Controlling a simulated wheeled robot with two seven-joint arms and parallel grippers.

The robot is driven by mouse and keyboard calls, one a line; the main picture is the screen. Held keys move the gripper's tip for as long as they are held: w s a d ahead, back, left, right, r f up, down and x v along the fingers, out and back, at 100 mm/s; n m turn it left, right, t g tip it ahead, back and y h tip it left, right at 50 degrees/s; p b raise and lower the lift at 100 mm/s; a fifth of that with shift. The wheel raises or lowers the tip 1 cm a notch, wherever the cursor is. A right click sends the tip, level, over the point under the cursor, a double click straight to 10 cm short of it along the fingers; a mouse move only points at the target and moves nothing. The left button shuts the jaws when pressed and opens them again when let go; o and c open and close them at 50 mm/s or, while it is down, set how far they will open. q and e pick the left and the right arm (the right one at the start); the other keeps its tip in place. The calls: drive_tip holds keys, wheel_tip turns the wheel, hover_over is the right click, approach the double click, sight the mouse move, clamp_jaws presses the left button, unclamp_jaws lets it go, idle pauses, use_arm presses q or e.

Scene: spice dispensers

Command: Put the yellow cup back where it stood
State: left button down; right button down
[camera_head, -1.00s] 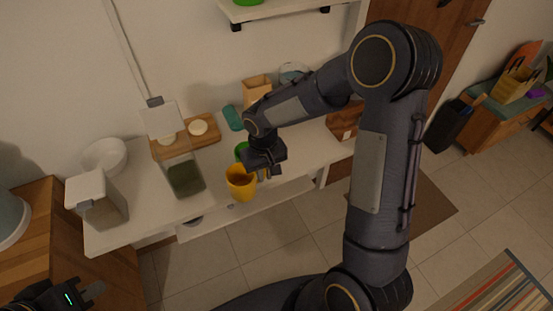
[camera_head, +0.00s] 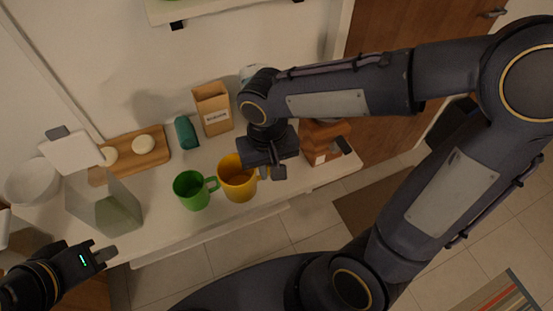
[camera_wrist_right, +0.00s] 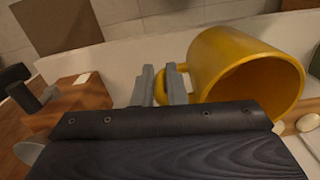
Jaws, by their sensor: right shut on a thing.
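The yellow cup (camera_head: 236,182) is over the front part of the white counter, just right of a green mug (camera_head: 193,189). My right gripper (camera_head: 272,172) is shut on the yellow cup's handle, on the cup's right side. In the right wrist view, the two fingers (camera_wrist_right: 160,84) pinch the handle, and the yellow cup (camera_wrist_right: 232,70) fills the right part, its opening facing the camera. I cannot tell whether its base touches the counter. My left gripper (camera_head: 100,254) is at the lower left, away from the cups; its jaw opening is unclear.
The counter (camera_head: 160,215) also holds a wooden board (camera_head: 128,154) with pale round items, a teal object (camera_head: 186,132), a wooden box (camera_head: 213,108), a clear dispenser (camera_head: 110,205) and a white bowl (camera_head: 33,180). A wooden block (camera_head: 322,140) stands right of the cup.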

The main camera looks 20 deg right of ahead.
drive_tip(key=w+d+f, duration=0.1)
drive_tip(key=w+f, duration=0.1)
drive_tip(key=w+d+f+p, duration=0.1)
drive_tip(key=w+d+f, duration=0.1)
drive_tip(key=w+f, duration=0.1)
drive_tip(key=w+d+f, duration=0.2)
drive_tip(key=shift+w+d+f, duration=0.15)
drive_tip(key=shift+f, duration=0.05)
drive_tip(key=shift+w+d+f, duration=0.1)
drive_tip(key=shift+w+f, duration=0.05)
drive_tip(key=shift+f, duration=1.6)
